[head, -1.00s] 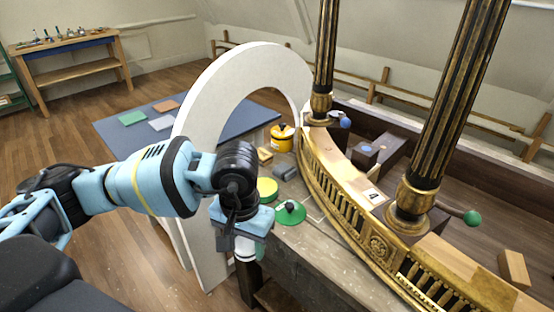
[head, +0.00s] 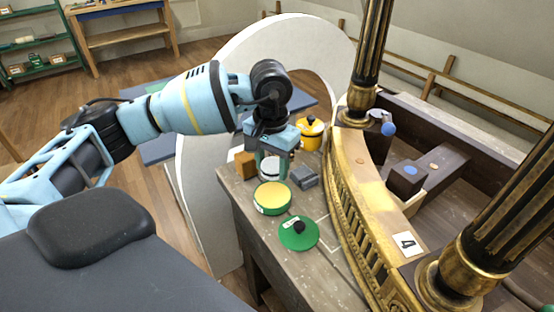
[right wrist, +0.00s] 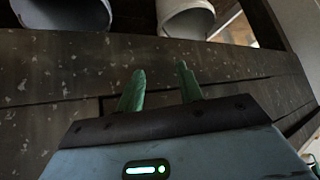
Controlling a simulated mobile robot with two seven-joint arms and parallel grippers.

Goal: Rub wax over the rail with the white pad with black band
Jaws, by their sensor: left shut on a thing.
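My left gripper (head: 273,158) is shut on the white pad (head: 269,172), which is partly hidden between the fingers; its black band is hard to make out now. The pad hangs just above the round green tin (head: 272,208) with yellow wax on top; I cannot tell whether they touch. A green lid (head: 298,233) with a black knob lies beside the tin. The curved gilt rail (head: 352,205) runs along the console front, right of the tin, with a card marked 4 on top. In the right wrist view, my right gripper (right wrist: 160,72) has green fingers apart with nothing between them.
A yellow pot (head: 311,134), a grey block (head: 304,177) and an orange-brown block (head: 246,164) stand near the tin on the wooden bench. A white arch (head: 208,190) rises behind my left arm. Dark fluted columns (head: 508,190) with gilt bases stand on the console.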

